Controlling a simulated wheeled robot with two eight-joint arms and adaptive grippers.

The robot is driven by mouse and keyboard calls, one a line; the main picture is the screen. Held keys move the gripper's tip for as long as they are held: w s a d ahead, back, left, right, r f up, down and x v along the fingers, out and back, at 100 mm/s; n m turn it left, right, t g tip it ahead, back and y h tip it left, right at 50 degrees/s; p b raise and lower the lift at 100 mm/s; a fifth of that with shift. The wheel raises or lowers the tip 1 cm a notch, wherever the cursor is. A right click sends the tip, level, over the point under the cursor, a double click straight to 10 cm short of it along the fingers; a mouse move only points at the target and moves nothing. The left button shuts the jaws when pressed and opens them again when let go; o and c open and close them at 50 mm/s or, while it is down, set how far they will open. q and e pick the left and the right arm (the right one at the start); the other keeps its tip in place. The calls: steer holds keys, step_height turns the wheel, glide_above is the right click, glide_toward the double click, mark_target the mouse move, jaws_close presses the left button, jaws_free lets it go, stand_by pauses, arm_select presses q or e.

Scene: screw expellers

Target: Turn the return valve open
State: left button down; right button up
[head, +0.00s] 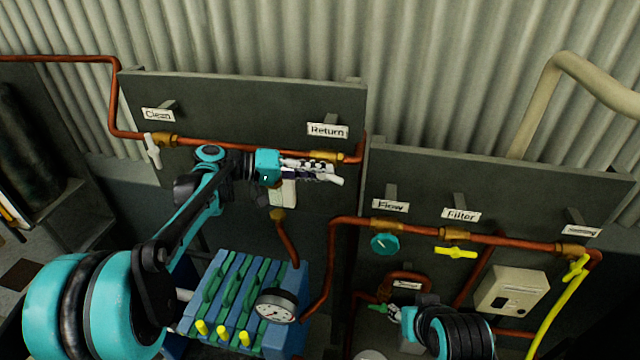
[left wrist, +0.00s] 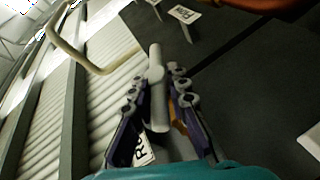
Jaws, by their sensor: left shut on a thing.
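The Return label (head: 327,130) hangs on the left dark panel, above a brass valve fitting (head: 325,156) at the right end of the copper pipe. My left gripper (head: 310,170) is at this valve, its fingers pointing right along the panel. In the left wrist view the white valve handle (left wrist: 158,92) runs between the two fingers of the left gripper (left wrist: 160,98), which is shut on it. In the head view the handle is mostly hidden by the fingers.
The Clean valve (head: 152,148) with a white handle is at the left. Flow (head: 385,244) and Filter (head: 455,252) valves sit on the right panel. A pressure gauge (head: 277,306) and a blue-green plate stack (head: 235,295) stand below my left arm.

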arm_select(q)
steer(key=h+b, duration=0.1)
steer(key=b, duration=0.1)
steer(key=shift+f+n+h+b, duration=0.3)
steer(key=shift+n+h+b, duration=0.05)
steer(key=shift+n+h, duration=0.05)
steer(key=shift+r+n+t+h+b, duration=0.2)
steer(key=shift+n+t+h+b, duration=0.15)
steer(key=shift+h+b, duration=0.6)
steer(key=c, duration=1.5)
jaws_free()
steer(key=v, duration=1.2)
